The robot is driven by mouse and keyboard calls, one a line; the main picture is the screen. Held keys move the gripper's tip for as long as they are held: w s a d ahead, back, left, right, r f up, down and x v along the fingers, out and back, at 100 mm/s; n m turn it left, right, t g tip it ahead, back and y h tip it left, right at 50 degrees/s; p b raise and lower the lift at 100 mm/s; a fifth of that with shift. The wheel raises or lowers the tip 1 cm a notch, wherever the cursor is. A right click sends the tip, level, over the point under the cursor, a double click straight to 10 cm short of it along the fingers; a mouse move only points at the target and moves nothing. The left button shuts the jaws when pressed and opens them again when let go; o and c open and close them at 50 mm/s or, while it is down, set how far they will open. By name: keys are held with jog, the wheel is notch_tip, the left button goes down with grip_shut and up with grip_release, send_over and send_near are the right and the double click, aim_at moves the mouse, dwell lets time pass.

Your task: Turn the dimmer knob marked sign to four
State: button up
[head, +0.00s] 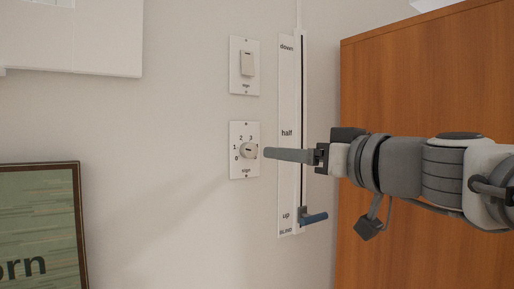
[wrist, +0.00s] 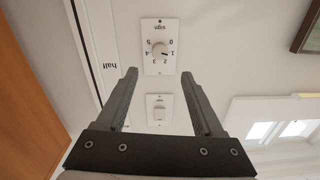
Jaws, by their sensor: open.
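The dimmer plate marked sign (head: 236,169) is on the wall in the head view, with numbers around a small round pale knob (head: 248,149). In the wrist view the plate is upside down, and its knob (wrist: 160,49) lies just beyond the fingertips, roughly centred between them. The knob's exact setting is too small to read surely. My gripper (head: 268,153) comes in from the right, its tips close to the knob's right side and covering part of the plate. In the wrist view my gripper (wrist: 158,74) is open with nothing between its fingers.
A rocker switch (head: 247,63), also marked sign, is above the dimmer. A wooden cabinet (head: 400,75) is at right. A framed picture (head: 40,220) hangs lower left.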

aim_at(252, 150)
jog(key=p+x, duration=0.1)
jog(key=x, duration=0.9)
jog(key=shift+w+p, duration=0.15)
jog(key=shift+p, duration=0.2)
grip_shut()
